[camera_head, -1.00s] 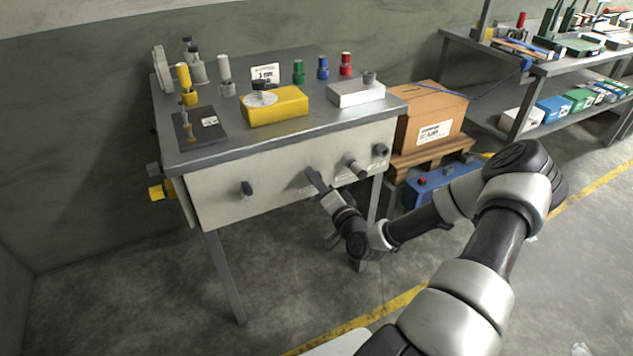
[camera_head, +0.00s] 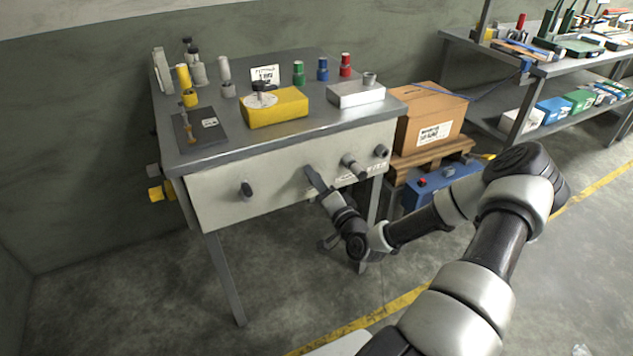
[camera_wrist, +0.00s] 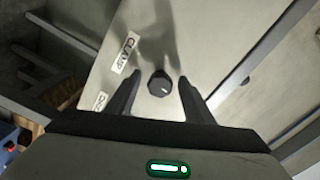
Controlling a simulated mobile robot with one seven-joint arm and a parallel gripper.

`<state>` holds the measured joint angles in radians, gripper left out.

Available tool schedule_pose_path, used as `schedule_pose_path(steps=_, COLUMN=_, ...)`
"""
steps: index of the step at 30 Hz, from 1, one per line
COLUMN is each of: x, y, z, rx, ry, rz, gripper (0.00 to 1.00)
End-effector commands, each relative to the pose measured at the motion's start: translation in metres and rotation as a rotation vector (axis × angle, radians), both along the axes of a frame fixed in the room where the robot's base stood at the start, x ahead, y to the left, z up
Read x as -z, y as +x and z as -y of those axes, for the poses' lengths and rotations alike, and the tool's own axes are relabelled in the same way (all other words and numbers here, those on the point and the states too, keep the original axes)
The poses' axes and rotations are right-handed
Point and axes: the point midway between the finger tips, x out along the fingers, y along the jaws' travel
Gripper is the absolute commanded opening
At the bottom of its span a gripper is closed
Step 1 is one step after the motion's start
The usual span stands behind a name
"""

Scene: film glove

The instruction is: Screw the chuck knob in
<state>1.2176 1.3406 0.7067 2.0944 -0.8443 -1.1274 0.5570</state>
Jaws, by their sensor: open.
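The pale front panel (camera_head: 222,203) of the bench carries several dark knobs. One knob (camera_head: 247,189) is at the left, and two stick out at the right, a nearer one (camera_head: 353,168) and a farther one (camera_head: 381,151). My gripper (camera_head: 315,180) is at the middle of the panel and hides what is behind it. In the wrist view a dark round knob (camera_wrist: 160,85) with a pale mark shows between the two open fingers. A label reading CLAMP (camera_wrist: 125,52) is beside it; a second label (camera_wrist: 100,102) is partly hidden. No label reading chuck is legible. Contact cannot be told.
The benchtop holds a yellow block (camera_head: 277,108), a white block (camera_head: 355,94), a dark plate (camera_head: 200,128) and several coloured cylinders. A cardboard box (camera_head: 430,118) on a pallet stands right of the bench. Open floor lies in front.

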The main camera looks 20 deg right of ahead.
Motion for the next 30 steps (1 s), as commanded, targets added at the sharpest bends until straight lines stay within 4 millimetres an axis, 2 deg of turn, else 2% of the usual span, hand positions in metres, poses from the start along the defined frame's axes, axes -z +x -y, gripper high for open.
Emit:
schedule_pose_path(steps=5, x=0.000, y=-0.004, z=0.001, rx=0.001, ry=-0.001, rz=0.000, gripper=0.48)
schedule_pose_path(steps=8, x=-0.001, y=-0.016, z=0.002, rx=0.002, ry=0.000, rz=-0.001, gripper=0.48)
schedule_pose_path(steps=24, x=-0.001, y=-0.141, z=0.006, rx=0.003, ry=0.001, rz=-0.002, gripper=0.48)
schedule_pose_path(steps=30, x=0.000, y=-0.167, z=0.006, rx=0.002, ry=0.000, rz=-0.001, gripper=0.48)
